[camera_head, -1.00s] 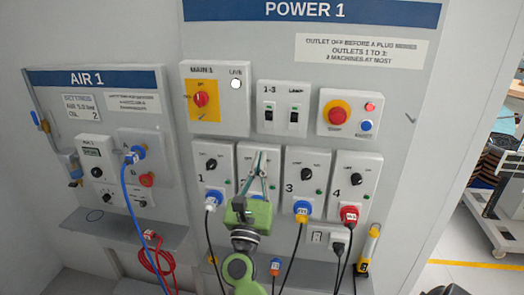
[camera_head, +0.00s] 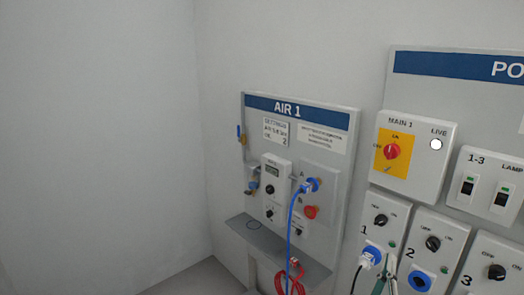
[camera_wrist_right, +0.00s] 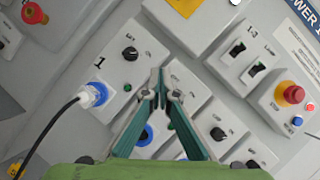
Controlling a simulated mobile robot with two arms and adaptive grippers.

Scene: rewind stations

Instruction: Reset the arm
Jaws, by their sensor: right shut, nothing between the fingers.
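My right gripper (camera_head: 387,274) shows only by its fingertips at the bottom edge of the head view, in front of the panel between outlets 1 and 2. In the right wrist view its teal fingers (camera_wrist_right: 161,78) meet at the tips, with nothing held. Outlet 1 (camera_head: 382,220) holds a blue and white plug (camera_head: 370,257) with a black cable. Outlet 2 (camera_head: 433,243) shows a bare blue socket (camera_head: 421,280). The rest of my right arm is out of the head view. My left gripper is not in view.
The AIR 1 board (camera_head: 303,120) has a blue hose (camera_head: 290,228) plugged in, above a grey shelf (camera_head: 262,236) with a red coiled hose (camera_head: 290,280). The MAIN 1 switch (camera_head: 392,151) and the 1-3 switches (camera_head: 468,186) sit above the outlets. Bare wall fills the left.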

